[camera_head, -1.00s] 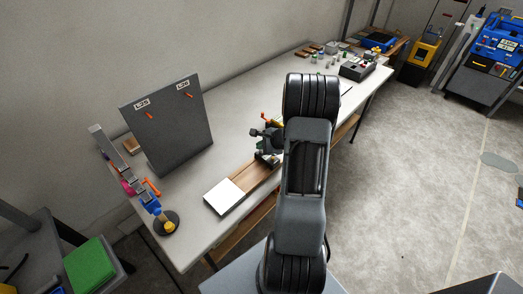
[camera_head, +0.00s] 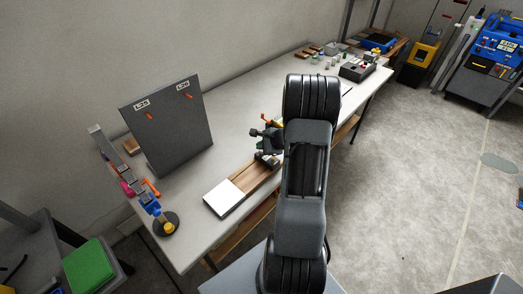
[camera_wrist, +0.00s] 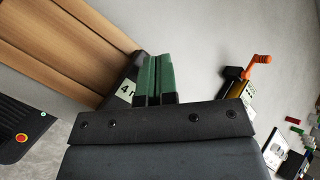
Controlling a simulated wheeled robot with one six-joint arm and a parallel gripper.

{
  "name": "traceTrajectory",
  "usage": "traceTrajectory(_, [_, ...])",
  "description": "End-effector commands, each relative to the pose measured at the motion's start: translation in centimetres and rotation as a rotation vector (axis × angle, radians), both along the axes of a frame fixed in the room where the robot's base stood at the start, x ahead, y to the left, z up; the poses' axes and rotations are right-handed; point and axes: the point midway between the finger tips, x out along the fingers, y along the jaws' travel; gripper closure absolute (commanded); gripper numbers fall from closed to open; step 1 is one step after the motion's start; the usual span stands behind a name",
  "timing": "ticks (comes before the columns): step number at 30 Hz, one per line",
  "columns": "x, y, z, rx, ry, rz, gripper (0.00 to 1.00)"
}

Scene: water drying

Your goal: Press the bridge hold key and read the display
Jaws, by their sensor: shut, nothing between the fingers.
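In the wrist view my gripper (camera_wrist: 156,78) is shut, with its two green fingers side by side and nothing between them. Its tips overlap a dark block (camera_wrist: 130,70) with a white label, partly covered, that seems to read "41". I cannot tell whether the fingers touch it. This block stands at the end of a wooden board (camera_wrist: 60,45). In the head view the wooden board (camera_head: 262,176), with a white plate (camera_head: 227,196), lies at the bench's front edge. My arm hides part of this area. I cannot make out the hold key or a lit display.
An orange crank handle (camera_wrist: 260,60) stands right of the fingers. A black box with a red button (camera_wrist: 21,138) is at the left.

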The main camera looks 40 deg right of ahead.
Motion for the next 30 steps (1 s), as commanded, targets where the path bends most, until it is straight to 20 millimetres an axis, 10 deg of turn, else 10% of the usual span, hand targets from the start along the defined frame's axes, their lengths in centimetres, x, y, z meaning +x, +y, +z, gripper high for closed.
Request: traceTrajectory(30, [0.0, 0.0, 5.3, -0.001, -0.001, 0.0, 1.0])
